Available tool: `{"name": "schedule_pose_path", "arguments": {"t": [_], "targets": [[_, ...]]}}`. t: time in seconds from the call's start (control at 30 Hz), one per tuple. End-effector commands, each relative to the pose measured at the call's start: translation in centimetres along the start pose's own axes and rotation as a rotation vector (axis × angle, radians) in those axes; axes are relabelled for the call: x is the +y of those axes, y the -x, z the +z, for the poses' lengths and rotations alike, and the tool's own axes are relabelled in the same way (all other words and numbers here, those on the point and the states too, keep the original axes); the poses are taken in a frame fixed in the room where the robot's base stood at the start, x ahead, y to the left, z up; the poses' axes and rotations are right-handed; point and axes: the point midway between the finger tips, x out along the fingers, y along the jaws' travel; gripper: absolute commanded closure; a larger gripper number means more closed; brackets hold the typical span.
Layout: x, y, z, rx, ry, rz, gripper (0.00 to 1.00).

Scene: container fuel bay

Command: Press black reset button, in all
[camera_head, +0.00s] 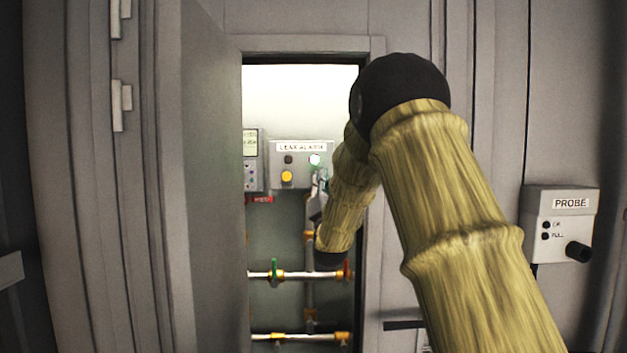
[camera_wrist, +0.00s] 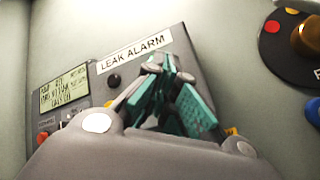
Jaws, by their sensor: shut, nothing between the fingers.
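The grey leak alarm box (camera_head: 326,150) hangs on the back wall inside the open cabinet; it also shows in the wrist view (camera_wrist: 178,40). A dark round button or lamp (camera_head: 288,160) sits at its upper left, also visible in the wrist view (camera_wrist: 113,80). A yellow round part (camera_head: 287,177) is below it, and a pale green lit lamp (camera_head: 314,160) is to its right. My gripper (camera_wrist: 165,70) is shut and empty, its teal fingers in front of the box's lower right. They hide whatever is there; I cannot tell whether they touch it.
A display panel (camera_head: 250,145) adjoins the box on the left. Pipes with valves (camera_head: 290,275) run below. The cabinet door (camera_head: 210,180) stands open at the left. A probe box (camera_head: 560,225) is on the right wall. A rotary knob (camera_wrist: 310,38) is at the wrist view's upper right.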

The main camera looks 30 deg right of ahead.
Motion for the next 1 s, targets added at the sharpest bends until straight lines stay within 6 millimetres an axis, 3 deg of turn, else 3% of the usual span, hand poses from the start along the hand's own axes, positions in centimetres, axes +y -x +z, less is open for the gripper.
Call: {"name": "schedule_pose_path", "arguments": {"t": [0.47,1.0], "targets": [[0.3,0.5,0.3,0.000,-0.001,0.000,1.00],[2.3,3.2,2.1,0.000,0.000,0.001,1.00]]}}
